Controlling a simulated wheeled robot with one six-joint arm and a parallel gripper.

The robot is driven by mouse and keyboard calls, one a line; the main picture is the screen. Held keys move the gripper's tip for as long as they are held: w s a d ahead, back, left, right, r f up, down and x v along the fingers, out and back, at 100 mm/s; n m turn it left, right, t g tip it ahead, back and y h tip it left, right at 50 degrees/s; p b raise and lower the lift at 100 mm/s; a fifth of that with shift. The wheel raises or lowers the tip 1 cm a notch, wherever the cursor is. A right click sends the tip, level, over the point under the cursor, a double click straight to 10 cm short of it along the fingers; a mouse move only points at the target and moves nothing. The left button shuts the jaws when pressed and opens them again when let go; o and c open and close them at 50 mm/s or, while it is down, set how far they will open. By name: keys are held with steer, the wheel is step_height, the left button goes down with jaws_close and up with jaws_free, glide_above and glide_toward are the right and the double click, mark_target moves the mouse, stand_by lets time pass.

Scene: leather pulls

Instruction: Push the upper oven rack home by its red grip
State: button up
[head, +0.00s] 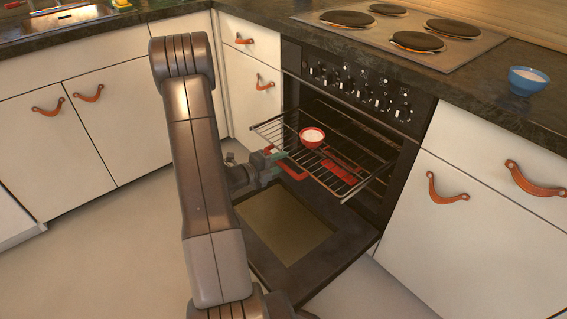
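The upper oven rack (268,128) is a wire rack pulled well out of the open oven. Its red grip (294,173) shows at the front edge, on the left, just right of my gripper. My gripper (276,162) is at the rack's front, at or very near the red grip. Its fingers are small and partly overlapped by the rack, so I cannot tell whether they are open or shut, or touching the grip. A red bowl (312,137) with white contents sits on the rack.
The oven door (325,272) is folded down below the rack. A flat red piece (340,173) shows through or on the bars. A blue bowl (525,82) stands on the counter to the right. Cabinets with leather pulls flank the oven; the floor at left is clear.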

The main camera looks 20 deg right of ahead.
steer(key=shift+x, duration=1.15)
